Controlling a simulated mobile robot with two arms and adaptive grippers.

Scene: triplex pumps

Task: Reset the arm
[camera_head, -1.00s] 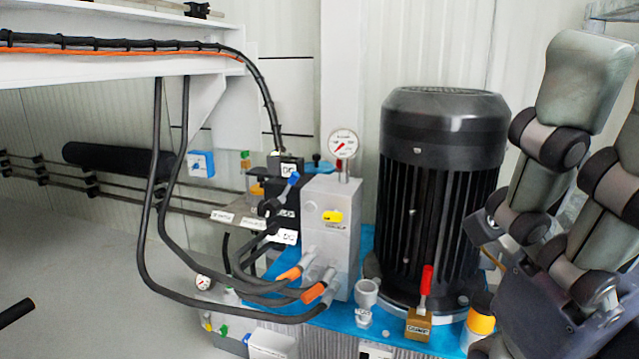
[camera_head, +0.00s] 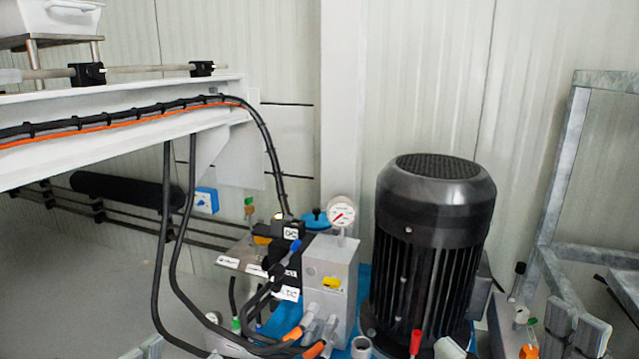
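A grey tip at the bottom left edge looks like part of my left gripper (camera_head: 148,348). Most of it is out of the picture, so its opening does not show. The arms themselves are hidden below the frame.
A black ribbed motor (camera_head: 430,240) stands right of centre. Beside it is a grey valve block (camera_head: 330,275) with a pressure gauge (camera_head: 341,212) and black hoses (camera_head: 172,250). A white beam (camera_head: 110,125) crosses the upper left. A metal frame (camera_head: 560,190) stands at the right.

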